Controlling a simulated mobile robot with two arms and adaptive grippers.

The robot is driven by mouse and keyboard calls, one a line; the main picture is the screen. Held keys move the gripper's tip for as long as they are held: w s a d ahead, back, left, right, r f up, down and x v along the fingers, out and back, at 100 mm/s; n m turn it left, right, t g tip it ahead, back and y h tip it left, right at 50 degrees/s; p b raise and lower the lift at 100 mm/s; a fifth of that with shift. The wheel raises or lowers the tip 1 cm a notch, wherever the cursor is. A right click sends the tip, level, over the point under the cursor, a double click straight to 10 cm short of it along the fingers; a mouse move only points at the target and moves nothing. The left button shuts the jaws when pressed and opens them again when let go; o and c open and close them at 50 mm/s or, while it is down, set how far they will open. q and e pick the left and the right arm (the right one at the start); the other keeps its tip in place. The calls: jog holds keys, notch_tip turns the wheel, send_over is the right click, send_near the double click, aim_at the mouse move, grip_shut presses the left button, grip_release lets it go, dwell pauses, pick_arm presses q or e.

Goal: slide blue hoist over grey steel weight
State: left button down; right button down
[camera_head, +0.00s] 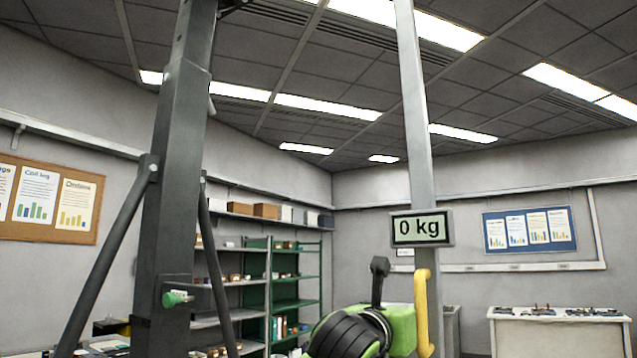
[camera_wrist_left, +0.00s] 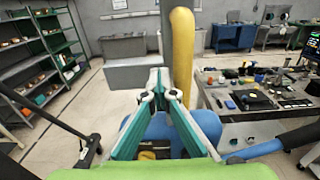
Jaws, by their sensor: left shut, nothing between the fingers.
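My left gripper (camera_wrist_left: 160,95) has its teal fingers shut and empty, just left of a yellow upright handle (camera_wrist_left: 183,60). The yellow handle (camera_head: 422,310) stands at the silver pole (camera_head: 412,120) in the head view. Blue parts (camera_wrist_left: 200,130), which look like the hoist, lie below the fingers, partly hidden by them. A dark upright post (camera_head: 172,200) with slanted braces stands at the left of the head view. A plain grey block (camera_wrist_left: 140,73) on the floor ahead may be the steel weight; I cannot be sure. My right gripper is in neither view.
A display (camera_head: 422,229) on the silver pole reads 0 kg. Shelves (camera_wrist_left: 40,60) stand at the left, and a cluttered workbench (camera_wrist_left: 255,100) at the right. Open floor (camera_wrist_left: 105,105) shows between the shelves and the grey block.

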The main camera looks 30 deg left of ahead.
aim_at(426, 316)
pick_arm(q)
jog(key=shift+s+d+f+b, duration=0.15)
jog(key=shift+d+b, duration=0.85)
jog(key=shift+d, duration=0.55)
jog(key=shift+d+r, duration=0.2)
jog(key=shift+d, duration=0.2)
jog(key=shift+a, duration=0.1)
